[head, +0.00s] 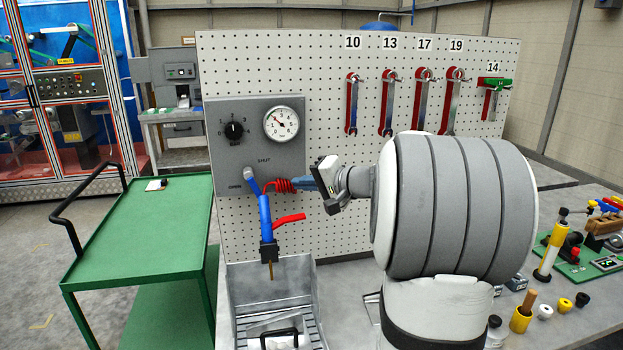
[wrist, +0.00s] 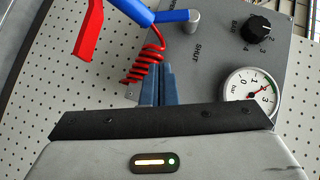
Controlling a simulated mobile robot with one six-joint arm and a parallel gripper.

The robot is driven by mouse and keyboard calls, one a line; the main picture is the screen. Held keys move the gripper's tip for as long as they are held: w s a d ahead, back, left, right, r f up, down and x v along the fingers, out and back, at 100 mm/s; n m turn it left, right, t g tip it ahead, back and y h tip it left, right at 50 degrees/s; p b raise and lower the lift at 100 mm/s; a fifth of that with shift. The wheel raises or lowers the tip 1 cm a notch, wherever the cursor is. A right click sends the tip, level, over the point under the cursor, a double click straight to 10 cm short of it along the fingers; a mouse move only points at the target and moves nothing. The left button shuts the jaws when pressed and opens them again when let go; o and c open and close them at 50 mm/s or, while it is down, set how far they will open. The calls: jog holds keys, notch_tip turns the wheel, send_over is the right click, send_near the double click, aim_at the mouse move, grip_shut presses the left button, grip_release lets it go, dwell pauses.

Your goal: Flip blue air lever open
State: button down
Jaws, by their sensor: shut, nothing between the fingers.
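The blue air lever (head: 254,185) is on the grey panel, on a round grey pivot (head: 250,173). It points down and slightly right, with "SHUT" printed above right and "OPEN" to its lower left. In the wrist view the lever (wrist: 174,16) runs left from its pivot at the top. My gripper (head: 306,183) is shut and empty, to the right of the lever and apart from it. In the wrist view its blue-grey fingers (wrist: 163,72) point up towards the red coiled hose (wrist: 147,60); whether they touch it I cannot tell.
A blue air gun (head: 265,215) with a red trigger (head: 290,219) hangs just below the lever. The panel carries a black knob (head: 234,130) and a pressure gauge (head: 282,124). A metal bin (head: 240,285) stands below. Wrenches (head: 387,105) hang on the pegboard.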

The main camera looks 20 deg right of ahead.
aim_at(254, 185)
jog(key=w+a+f, duration=0.1)
jog(key=a, duration=0.1)
jog(key=w+a+p, duration=0.1)
jog(key=w+a, duration=0.1)
jog(key=w+a+f, duration=0.1)
jog(key=a, duration=0.1)
jog(key=shift+w+f+p, duration=0.25)
jog(key=shift+f+p, duration=0.1)
jog(key=shift+p, duration=0.05)
jog(key=shift+f, duration=0.1)
jog(key=b, duration=0.3)
jog(key=shift+a+f+b, duration=0.15)
jog(key=shift+f+b, duration=0.2)
jog(key=shift+b, duration=0.05)
jog(key=shift+r, duration=0.1)
